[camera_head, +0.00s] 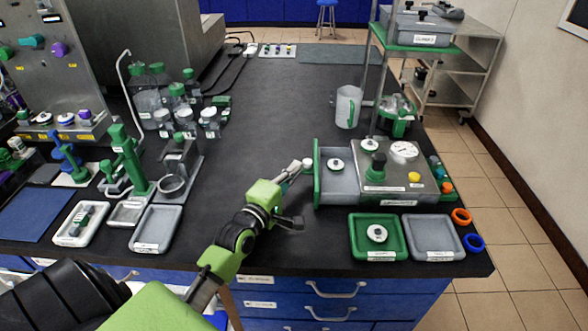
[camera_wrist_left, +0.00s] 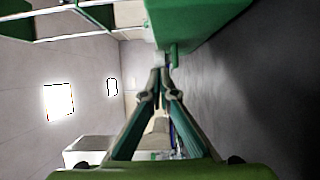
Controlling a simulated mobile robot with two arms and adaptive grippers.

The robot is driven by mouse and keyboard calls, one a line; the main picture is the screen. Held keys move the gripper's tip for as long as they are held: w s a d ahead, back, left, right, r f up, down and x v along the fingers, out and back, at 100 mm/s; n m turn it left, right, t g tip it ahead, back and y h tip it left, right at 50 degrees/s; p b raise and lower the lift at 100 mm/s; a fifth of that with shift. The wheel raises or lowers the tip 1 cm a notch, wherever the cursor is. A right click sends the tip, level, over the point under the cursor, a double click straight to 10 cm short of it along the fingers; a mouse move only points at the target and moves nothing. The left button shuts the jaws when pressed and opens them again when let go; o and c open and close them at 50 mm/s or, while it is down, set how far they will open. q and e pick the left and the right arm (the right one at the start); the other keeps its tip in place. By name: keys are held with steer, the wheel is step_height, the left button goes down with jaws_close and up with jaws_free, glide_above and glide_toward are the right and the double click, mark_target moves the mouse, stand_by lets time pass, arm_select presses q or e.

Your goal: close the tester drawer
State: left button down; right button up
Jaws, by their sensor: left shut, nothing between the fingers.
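The tester (camera_head: 400,172) is a grey box with a gauge, a yellow button and a green knob, at the right of the bench. Its drawer (camera_head: 342,188) stands open to the left, with a green front panel (camera_head: 317,172) and a white round piece (camera_head: 336,164) inside. My left gripper (camera_head: 297,172) is shut and empty, just left of the green panel. In the left wrist view its fingertips (camera_wrist_left: 158,76) meet below a green surface. I cannot tell whether they touch the panel. My right gripper is not in view.
A green tray (camera_head: 355,252) and a grey tray (camera_head: 406,254) lie in front of the tester. A clear jug (camera_head: 347,106) stands behind it. Bottles (camera_head: 178,100) and green stands (camera_head: 126,160) fill the left side. The bench middle is clear.

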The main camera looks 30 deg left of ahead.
arm_select(q)
steer(key=shift+w+d+r, duration=0.1)
steer(key=shift+w+d, duration=0.05)
steer(key=shift+d, duration=0.1)
steer(key=p, duration=0.3)
glide_above(333, 185)
steer(key=shift+a, duration=0.4)
steer(key=shift+d, duration=0.4)
